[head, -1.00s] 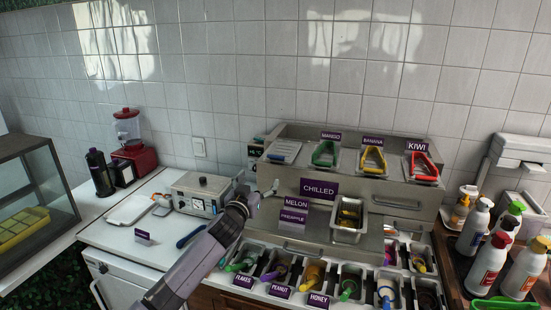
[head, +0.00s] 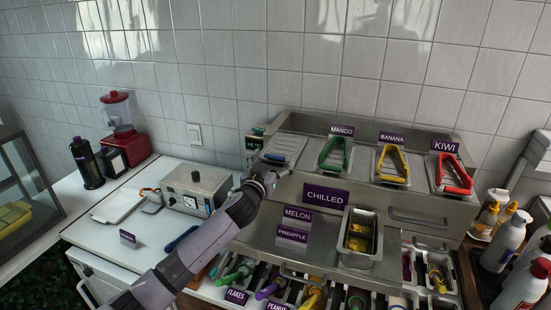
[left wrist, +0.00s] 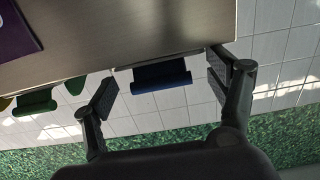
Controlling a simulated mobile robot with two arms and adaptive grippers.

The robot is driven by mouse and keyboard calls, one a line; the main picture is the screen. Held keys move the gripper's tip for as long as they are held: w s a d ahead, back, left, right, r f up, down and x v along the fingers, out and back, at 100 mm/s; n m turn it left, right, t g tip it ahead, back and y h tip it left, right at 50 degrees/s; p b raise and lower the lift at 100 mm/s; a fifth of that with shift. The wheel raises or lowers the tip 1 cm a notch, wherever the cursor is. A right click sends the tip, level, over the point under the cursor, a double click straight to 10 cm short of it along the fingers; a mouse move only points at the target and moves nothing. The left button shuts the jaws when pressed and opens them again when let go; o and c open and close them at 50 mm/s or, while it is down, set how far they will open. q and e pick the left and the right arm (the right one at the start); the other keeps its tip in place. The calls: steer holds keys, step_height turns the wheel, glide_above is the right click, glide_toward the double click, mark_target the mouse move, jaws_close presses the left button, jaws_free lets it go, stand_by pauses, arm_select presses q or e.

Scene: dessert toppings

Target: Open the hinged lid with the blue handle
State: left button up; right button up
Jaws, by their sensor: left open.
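The blue handle (left wrist: 160,76) hangs at the edge of the metal chilled unit in the left wrist view. It lies between the two spread fingers of my left gripper (left wrist: 166,84), with clear gaps on both sides. In the head view my left gripper (head: 266,179) is at the unit's upper left front, just below a flat grey lid (head: 286,148). That lid lies flat on the unit's top. My right gripper is not in view.
Green (head: 334,155), yellow (head: 393,165) and red (head: 453,175) framed pieces sit to the right along the chilled unit's top. A metal bin (head: 374,256) protrudes from the front. A small steel appliance (head: 196,190) stands left of my gripper. Bottles (head: 505,240) crowd the far right.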

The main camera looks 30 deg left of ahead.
arm_select(q)
steer(key=shift+s+d+r, duration=0.15)
steer(key=shift+s, duration=0.1)
steer(key=shift+c, duration=0.6)
steer(key=shift+w, duration=0.1)
steer(key=shift+c, duration=1.3)
steer(key=c, duration=1.2)
steer(key=shift+r, duration=0.15)
steer(key=shift+c, duration=0.2)
